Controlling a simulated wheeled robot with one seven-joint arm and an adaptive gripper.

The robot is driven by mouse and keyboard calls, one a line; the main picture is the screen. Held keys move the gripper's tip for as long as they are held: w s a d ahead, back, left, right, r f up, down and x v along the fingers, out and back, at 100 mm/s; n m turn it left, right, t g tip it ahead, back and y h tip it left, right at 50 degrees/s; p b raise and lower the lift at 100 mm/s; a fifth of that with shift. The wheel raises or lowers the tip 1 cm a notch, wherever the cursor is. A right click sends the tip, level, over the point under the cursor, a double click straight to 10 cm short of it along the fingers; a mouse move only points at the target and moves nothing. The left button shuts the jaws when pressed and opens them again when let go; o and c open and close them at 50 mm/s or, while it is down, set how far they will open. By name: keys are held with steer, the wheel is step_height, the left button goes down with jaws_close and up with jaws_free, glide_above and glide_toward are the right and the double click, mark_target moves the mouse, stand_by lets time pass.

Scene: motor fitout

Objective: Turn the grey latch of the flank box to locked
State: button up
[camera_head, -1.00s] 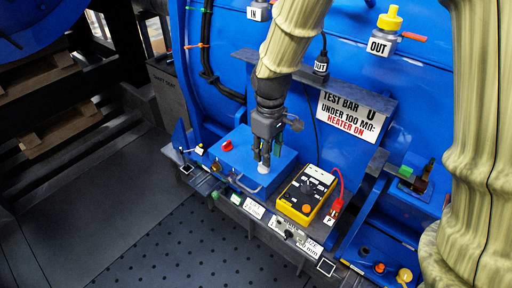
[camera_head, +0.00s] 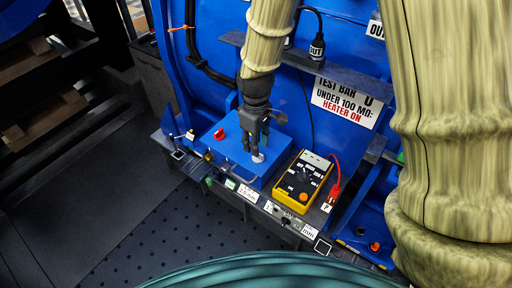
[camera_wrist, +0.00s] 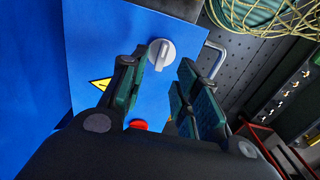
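The flank box (camera_head: 230,150) is a blue box with a flat lid on the side of the large blue motor housing. Its grey latch (camera_wrist: 161,54) is a round light-grey knob with a raised bar, seen in the wrist view just beyond my fingertips. In the head view the latch (camera_head: 258,158) is a pale spot under my gripper (camera_head: 256,148). In the wrist view my gripper (camera_wrist: 168,85) has its fingers apart with nothing between them. The latch lies ahead of the left finger, and I cannot tell whether they touch. A red knob (camera_head: 219,134) is also on the box.
A yellow meter (camera_head: 303,182) with a red lead (camera_head: 335,185) stands right of the box. A metal handle (camera_wrist: 213,58) is at the box's edge. A dark shelf bar (camera_head: 340,72) crosses behind my arm. A teal coil (camera_head: 270,272) fills the bottom foreground.

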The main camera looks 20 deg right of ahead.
step_height(320, 180, down, 3)
steer(key=shift+w+r, duration=0.15)
steer(key=shift+f, duration=0.45)
jaws_close()
